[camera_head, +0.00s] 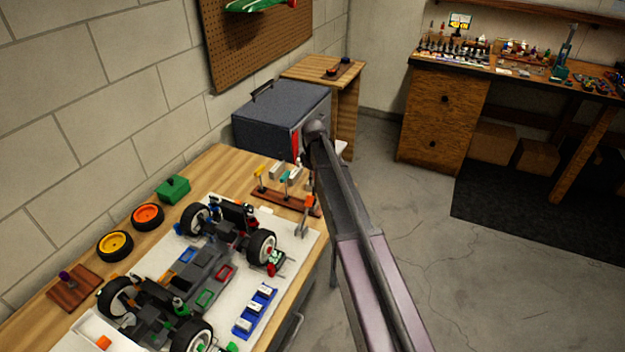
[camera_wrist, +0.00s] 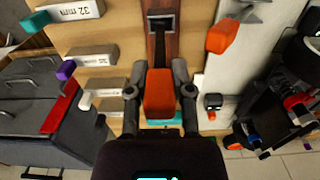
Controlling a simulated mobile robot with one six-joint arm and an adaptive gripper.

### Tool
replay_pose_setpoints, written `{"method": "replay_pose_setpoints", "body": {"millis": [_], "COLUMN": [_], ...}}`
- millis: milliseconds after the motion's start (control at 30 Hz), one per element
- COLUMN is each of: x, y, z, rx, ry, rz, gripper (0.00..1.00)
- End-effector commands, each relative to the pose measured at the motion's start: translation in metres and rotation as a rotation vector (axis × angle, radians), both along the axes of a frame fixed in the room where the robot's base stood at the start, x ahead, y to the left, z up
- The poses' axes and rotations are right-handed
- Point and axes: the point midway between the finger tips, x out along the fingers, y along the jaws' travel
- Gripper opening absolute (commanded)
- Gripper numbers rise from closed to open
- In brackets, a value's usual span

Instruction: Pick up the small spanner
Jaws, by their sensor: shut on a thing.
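In the wrist view my gripper (camera_wrist: 160,80) is shut on an orange handle (camera_wrist: 160,97), with one finger on each side. The rest of this tool is mostly hidden, so I cannot tell its size. In the head view my arm covers the gripper and the held tool.
Grey "32 mm" blocks (camera_wrist: 70,12) lie left of the rack. A grey toolbox (camera_head: 270,112) stands at the bench's far end. The car chassis (camera_head: 200,265) occupies the white mat (camera_head: 292,247). Open floor (camera_head: 420,220) lies right of the bench.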

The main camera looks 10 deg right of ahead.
Motion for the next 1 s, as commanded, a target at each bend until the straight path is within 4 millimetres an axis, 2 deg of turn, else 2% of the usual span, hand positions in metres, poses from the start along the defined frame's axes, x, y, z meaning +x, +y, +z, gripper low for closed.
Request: {"method": "replay_pose_setpoints", "body": {"millis": [33,600,1000], "x": [0.0,0.0,0.0], "y": [0.0,0.0,0.0], "z": [0.008,0.065,0.087], "rx": [0.0,0.0,0.0], "ry": [0.0,0.0,0.0], "rz": [0.0,0.0,0.0], "gripper": [0.0,0.0,0.0]}}
